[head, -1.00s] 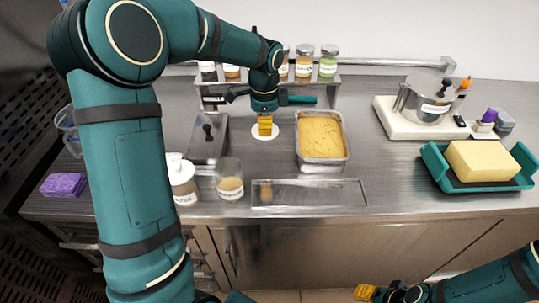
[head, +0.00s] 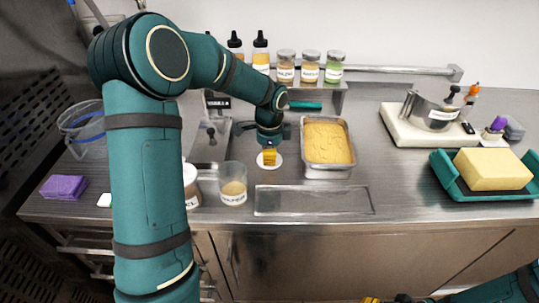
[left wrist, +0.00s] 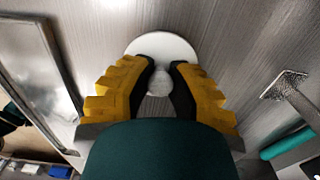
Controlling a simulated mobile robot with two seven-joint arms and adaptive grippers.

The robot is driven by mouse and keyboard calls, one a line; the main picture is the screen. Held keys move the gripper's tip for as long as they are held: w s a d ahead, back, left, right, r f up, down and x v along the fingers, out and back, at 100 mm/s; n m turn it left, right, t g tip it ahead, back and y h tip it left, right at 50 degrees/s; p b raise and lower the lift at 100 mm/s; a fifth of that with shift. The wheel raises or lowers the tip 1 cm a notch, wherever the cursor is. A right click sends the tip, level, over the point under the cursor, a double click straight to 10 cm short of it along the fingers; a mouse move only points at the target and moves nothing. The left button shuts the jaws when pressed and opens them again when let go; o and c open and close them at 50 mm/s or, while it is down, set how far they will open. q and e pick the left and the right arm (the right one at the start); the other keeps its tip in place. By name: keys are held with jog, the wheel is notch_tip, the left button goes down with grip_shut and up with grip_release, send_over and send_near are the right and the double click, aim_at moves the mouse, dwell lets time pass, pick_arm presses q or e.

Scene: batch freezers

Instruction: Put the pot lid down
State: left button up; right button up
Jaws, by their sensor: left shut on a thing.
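The pot lid (head: 260,160) is a small white disc with a knob. My left gripper (head: 269,155) is over it, pointing down, shut on its knob. In the left wrist view, the lid (left wrist: 160,45) shows behind the yellow-padded left fingers (left wrist: 160,85), which sit on either side of the round knob. The lid is over the bare counter, left of the metal pan of yellow food (head: 328,145); I cannot tell whether it touches the counter. My right gripper (head: 385,300) is cut off at the bottom edge; only a bit of yellow finger shows.
A clear beaker (head: 233,190) stands just front-left of the lid. A flat metal plate (head: 313,200) lies in front. A steel pot (head: 425,112) stands on a white board (head: 398,128). A teal tray (head: 448,180) holds a yellow block. Jars (head: 310,68) line the back shelf.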

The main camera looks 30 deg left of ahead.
pick_arm(q)
jog(key=shift+f, duration=0.2)
jog(key=o, duration=0.8)
jog(key=shift+c, duration=0.2)
jog(key=shift+r, duration=0.1)
notch_tip(320, 180, up, 12)
jog(key=p, duration=0.3)
jog(key=shift+r, duration=0.15)
